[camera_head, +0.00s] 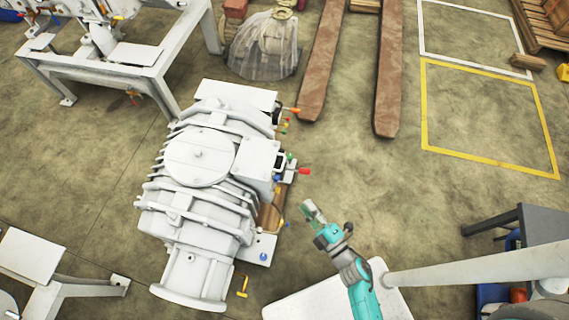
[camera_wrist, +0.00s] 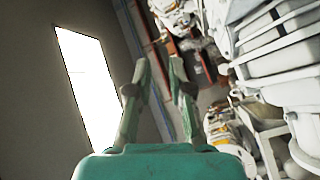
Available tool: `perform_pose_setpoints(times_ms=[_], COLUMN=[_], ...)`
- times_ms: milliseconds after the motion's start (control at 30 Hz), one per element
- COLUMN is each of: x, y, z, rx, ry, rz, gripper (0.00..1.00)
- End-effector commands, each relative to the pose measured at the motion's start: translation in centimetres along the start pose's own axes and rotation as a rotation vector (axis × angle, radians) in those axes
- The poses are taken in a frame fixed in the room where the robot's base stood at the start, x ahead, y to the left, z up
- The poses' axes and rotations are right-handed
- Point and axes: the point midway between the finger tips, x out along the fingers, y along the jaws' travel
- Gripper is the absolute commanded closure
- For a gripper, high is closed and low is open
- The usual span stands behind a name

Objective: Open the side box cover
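The white screw vacuum pump (camera_head: 200,185) stands on the floor left of centre in the head view. A box-like housing (camera_head: 256,158) juts from its right side, with a red knob (camera_head: 304,171) and small coloured parts beside it. I take this housing as the side box; its cover looks closed, though the edges are hard to make out. My gripper (camera_head: 311,210) is to the lower right of the box, apart from it. In the wrist view my gripper (camera_wrist: 160,62) is open and empty, its fingertips apart. Large white machinery (camera_wrist: 275,60) fills the right there.
A white-topped table (camera_head: 295,303) is in front, near my arm. A yellow hammer-like tool (camera_head: 243,287) lies on the floor by the pump. A grey-topped table (camera_head: 545,230) is at right. Rusty forks (camera_head: 322,60) lie behind. Floor right of the pump is clear.

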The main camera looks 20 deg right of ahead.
Motion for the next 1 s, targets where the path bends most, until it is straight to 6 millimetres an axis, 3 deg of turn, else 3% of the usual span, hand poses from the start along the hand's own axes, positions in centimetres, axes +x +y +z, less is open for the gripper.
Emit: perform_pose_setpoints(times_ms=[100, 300, 533, 733, 1000], x=[3.7, 8.7, 11.6, 12.4, 15.2], y=[-1.9, -4.5, -6.0, -6.5, -7.5], z=[2.9, 7.7, 12.0, 13.2, 12.5], rx=[-0.146, -0.368, -0.522, -0.564, -0.566], ry=[0.056, 0.161, 0.252, 0.284, 0.289], rz=[-0.042, -0.142, -0.241, -0.275, -0.276], gripper=[0.80, 0.80, 0.80, 0.80, 0.80])
